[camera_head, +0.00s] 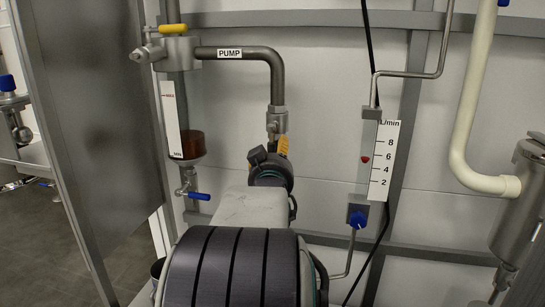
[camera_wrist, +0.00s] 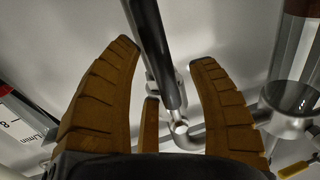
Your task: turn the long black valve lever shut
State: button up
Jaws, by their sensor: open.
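In the wrist view, the long black valve lever (camera_wrist: 158,55) is a dark bar running from the top edge down to a bright nut on a metal valve. My gripper (camera_wrist: 165,54) is open, with brown-yellow fingers on either side of the bar and a third, shorter finger below. The bar appears between the fingers, with gaps on both sides; I cannot tell its depth. In the head view, my gripper (camera_head: 283,146) is just below the metal valve (camera_head: 277,121) on the PUMP pipe. My arm and gripper hide the lever there.
The grey PUMP pipe (camera_head: 240,53) bends down to the valve. A sight glass with a yellow handle (camera_head: 173,29) and blue handle (camera_head: 200,196) stands left. A flow meter (camera_head: 369,151) with a blue knob (camera_head: 357,219) and a white pipe (camera_head: 468,130) are right.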

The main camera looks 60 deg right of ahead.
dwell(0.3)
grip_shut()
dwell(0.4)
